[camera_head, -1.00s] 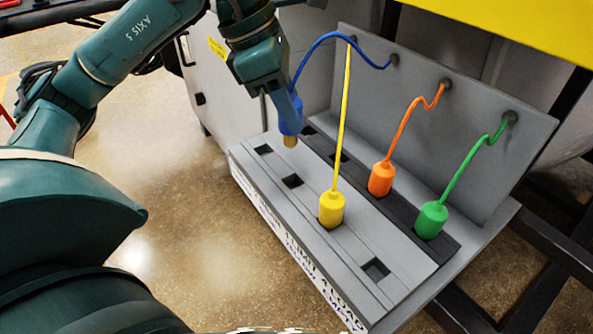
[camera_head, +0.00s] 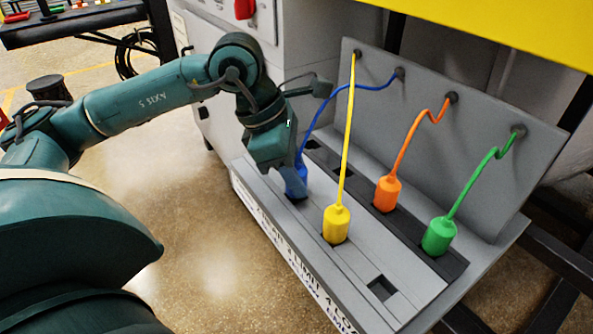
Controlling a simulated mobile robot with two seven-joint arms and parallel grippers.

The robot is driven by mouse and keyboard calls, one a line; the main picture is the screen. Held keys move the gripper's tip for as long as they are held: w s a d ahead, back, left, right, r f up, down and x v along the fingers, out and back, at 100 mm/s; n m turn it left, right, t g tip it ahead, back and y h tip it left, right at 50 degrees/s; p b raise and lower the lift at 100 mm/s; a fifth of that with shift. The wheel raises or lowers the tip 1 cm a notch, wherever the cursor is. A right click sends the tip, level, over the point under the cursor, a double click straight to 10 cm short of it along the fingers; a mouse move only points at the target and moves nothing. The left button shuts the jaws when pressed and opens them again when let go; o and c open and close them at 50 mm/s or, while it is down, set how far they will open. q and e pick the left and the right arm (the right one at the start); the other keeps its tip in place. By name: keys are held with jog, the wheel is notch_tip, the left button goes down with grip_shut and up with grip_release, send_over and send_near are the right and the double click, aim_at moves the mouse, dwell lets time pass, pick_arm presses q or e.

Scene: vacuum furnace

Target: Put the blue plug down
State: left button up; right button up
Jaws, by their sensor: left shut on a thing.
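The blue plug (camera_head: 296,183) is in my left gripper (camera_head: 292,168), low over the light grey front strip of the socket panel (camera_head: 335,275). Its blue cable runs up to the back plate. The plug's lower end is at a socket in the front row; its tip is hidden, so I cannot tell how deep it sits. The gripper is shut on the plug and partly covers it. My right gripper is not in view.
The yellow plug (camera_head: 336,224) stands in the front strip, right of the blue one. The orange plug (camera_head: 387,193) and green plug (camera_head: 439,236) stand in the dark rear strip. An empty square socket (camera_head: 382,288) is at the front right.

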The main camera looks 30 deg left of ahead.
pick_arm(q)
jog(key=shift+f, duration=0.15)
jog(key=shift+f+b, duration=0.25)
jog(key=shift+b, duration=0.3)
jog(key=o, duration=0.6)
jog(key=shift+r, duration=0.1)
jog(key=o, duration=0.4)
jog(key=shift+c, duration=0.2)
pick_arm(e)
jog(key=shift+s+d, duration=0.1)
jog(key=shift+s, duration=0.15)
